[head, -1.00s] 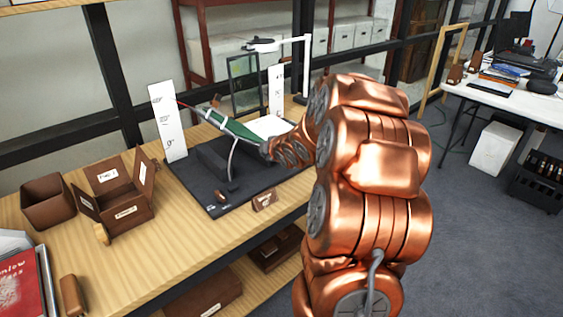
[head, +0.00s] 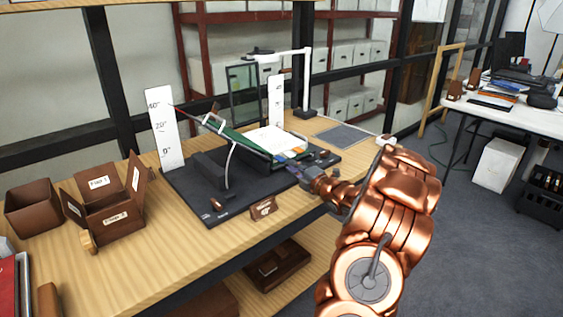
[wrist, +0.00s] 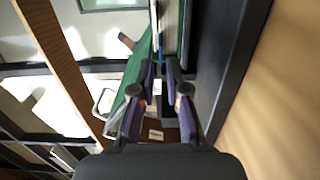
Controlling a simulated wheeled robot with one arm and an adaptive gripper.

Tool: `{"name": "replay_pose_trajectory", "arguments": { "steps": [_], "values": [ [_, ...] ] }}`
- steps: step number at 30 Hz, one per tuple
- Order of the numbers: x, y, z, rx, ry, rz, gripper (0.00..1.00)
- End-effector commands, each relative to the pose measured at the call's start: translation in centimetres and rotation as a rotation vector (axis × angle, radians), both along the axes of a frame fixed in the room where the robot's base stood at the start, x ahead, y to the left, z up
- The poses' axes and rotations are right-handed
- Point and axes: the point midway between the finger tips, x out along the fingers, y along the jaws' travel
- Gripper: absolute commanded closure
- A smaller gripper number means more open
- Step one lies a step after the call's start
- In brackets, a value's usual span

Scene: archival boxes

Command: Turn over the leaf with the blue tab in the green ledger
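The green ledger (head: 240,139) lies open on a black cradle (head: 207,203), its left cover tilted up and white pages (head: 274,139) showing on the right. Small coloured tabs show at the right page edge, partly blocked by my gripper; I cannot clearly pick out the blue one in the head view. My gripper (head: 298,170) is at the front right edge of the ledger. In the wrist view my gripper (wrist: 160,62) has its fingertips a narrow gap apart, with nothing clearly between them. The green cover (wrist: 136,72) and a thin blue strip (wrist: 160,54) show near the tips.
White angle cards (head: 165,130) stand behind the cradle. A white lamp arm (head: 306,75) rises at the back. Brown boxes (head: 110,218) sit at the left, and a small label block (head: 263,209) at the front table edge. A grey mat (head: 343,136) lies flat at the right.

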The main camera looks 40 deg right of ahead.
Motion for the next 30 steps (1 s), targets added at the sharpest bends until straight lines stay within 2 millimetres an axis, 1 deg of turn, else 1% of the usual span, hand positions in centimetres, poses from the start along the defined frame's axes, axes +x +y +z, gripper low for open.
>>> {"name": "replay_pose_trajectory", "arguments": {
  "steps": [1, 6, 13, 18, 27, 28, 30],
  "values": [
    [0.7, 0.1, 0.1, 0.000, -0.001, 0.002, 0.86],
    [2.9, 0.0, 0.1, 0.003, 0.001, 0.003, 0.86],
    [5.3, -0.3, 0.0, 0.000, 0.003, 0.001, 0.86],
    [6.1, -0.3, -0.1, 0.004, 0.004, 0.000, 0.86],
    [6.2, -0.3, -0.1, 0.004, 0.003, -0.001, 0.86],
    [6.2, -0.3, -0.1, 0.004, 0.003, -0.001, 0.88],
    [6.2, -0.3, -0.1, 0.003, 0.003, -0.001, 0.95]
  ]
}}
